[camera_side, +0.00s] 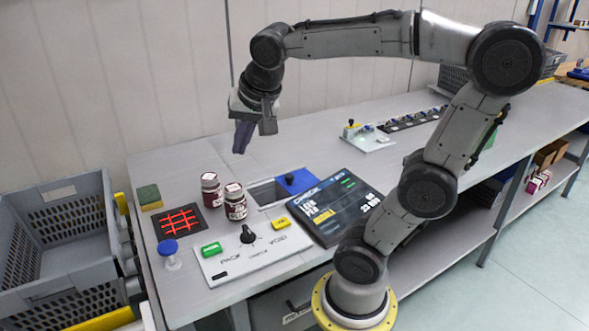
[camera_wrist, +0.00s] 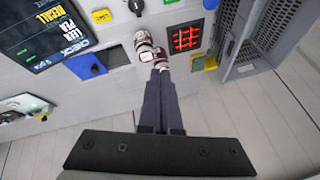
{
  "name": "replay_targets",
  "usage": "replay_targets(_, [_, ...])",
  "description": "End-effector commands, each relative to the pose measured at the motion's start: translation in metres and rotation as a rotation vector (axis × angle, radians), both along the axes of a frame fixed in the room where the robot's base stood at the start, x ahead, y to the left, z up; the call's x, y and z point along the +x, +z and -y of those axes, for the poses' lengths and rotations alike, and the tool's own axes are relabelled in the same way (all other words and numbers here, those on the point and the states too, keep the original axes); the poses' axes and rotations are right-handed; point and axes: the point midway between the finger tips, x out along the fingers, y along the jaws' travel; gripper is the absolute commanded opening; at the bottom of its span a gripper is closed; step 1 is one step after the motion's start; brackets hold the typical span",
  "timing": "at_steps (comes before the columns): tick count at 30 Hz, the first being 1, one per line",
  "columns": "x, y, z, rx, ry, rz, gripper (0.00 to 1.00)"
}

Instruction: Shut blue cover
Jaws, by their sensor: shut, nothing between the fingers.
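The blue cover (camera_side: 299,178) with a black knob lies at the right part of a recessed slot in the table. The slot's left part (camera_side: 264,193) is uncovered and shows a grey hollow. In the wrist view the blue cover (camera_wrist: 82,66) is left of centre, with the open hollow (camera_wrist: 117,57) to its right. My gripper (camera_side: 240,150) is shut and empty, pointing down in the air above the table, up and left of the cover. In the wrist view its dark fingers (camera_wrist: 158,76) lie together below two jars, apart from the cover.
Two dark jars (camera_side: 211,190) (camera_side: 236,203) with white lids stand left of the slot. A tilted screen (camera_side: 337,206) and a panel with a black dial (camera_side: 248,235) are in front. A red-lit grid (camera_side: 180,222), a blue-topped knob (camera_side: 169,248) and a sponge (camera_side: 149,197) are further left.

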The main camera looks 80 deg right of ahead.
Motion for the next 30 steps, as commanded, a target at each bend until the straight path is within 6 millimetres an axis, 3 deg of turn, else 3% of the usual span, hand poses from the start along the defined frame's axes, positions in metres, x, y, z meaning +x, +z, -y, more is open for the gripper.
replay_targets(3, [0.029, -0.001, 0.055, 0.030, -0.276, -0.017, 0.00])
replay_targets(9, [0.051, -0.026, 0.159, 0.055, -0.680, -0.050, 0.00])
replay_targets(15, [0.032, -0.078, 0.263, 0.063, -0.974, -0.132, 0.00])
replay_targets(18, [0.011, -0.108, 0.299, 0.074, -1.052, -0.189, 0.00])
replay_targets(21, [-0.011, -0.133, 0.319, 0.097, -1.112, -0.238, 0.00])
replay_targets(24, [-0.026, -0.145, 0.327, 0.110, -1.146, -0.263, 0.00])
replay_targets(30, [-0.033, -0.157, 0.332, 0.112, -1.155, -0.265, 0.00])
